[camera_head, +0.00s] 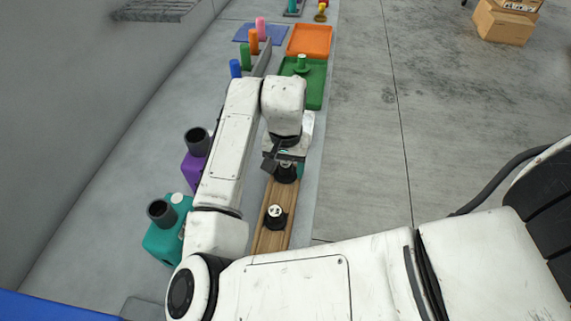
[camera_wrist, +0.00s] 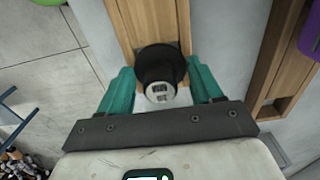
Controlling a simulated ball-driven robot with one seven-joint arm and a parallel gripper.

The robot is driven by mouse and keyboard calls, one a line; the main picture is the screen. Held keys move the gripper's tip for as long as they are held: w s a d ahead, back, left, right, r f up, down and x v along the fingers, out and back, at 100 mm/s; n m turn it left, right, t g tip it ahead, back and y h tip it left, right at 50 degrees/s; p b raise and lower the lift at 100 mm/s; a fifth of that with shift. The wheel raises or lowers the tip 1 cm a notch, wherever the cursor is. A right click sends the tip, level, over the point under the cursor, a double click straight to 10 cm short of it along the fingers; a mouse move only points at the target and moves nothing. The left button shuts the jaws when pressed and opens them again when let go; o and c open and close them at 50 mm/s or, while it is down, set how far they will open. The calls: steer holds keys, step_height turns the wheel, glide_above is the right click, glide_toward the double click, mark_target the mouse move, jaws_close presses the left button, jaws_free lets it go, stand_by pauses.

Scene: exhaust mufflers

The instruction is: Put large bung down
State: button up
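A black bung with a white, dark-marked top (camera_wrist: 160,92) stands upright on a wooden board (camera_wrist: 130,18) in the wrist view. The teal fingers of my gripper (camera_wrist: 160,82) are spread on its left and right, with small gaps seeming to show. In the head view, the dark base of this bung (camera_head: 286,175) shows just below my gripper (camera_head: 284,162), over the far part of the wooden board (camera_head: 270,242). A second black bung with a white top (camera_head: 275,214) stands on the same board, nearer to me. My gripper hides the first bung's upper part in the head view.
Left of the board stand a teal muffler (camera_head: 160,242) and a purple muffler (camera_head: 192,168) with dark pipes. Beyond my arm are a green tray (camera_head: 316,92) and an orange tray (camera_head: 309,40). A cardboard box (camera_head: 502,25) lies far right. The floor (camera_head: 365,160) beside the bench is clear.

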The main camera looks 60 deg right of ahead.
mark_target(286, 164)
steer(key=o, duration=0.5)
steer(key=shift+c, duration=0.2)
steer(key=shift+r, duration=0.1)
step_height(286, 164, up, 13)
steer(key=shift+p, duration=0.3)
steer(key=shift+f, duration=0.2)
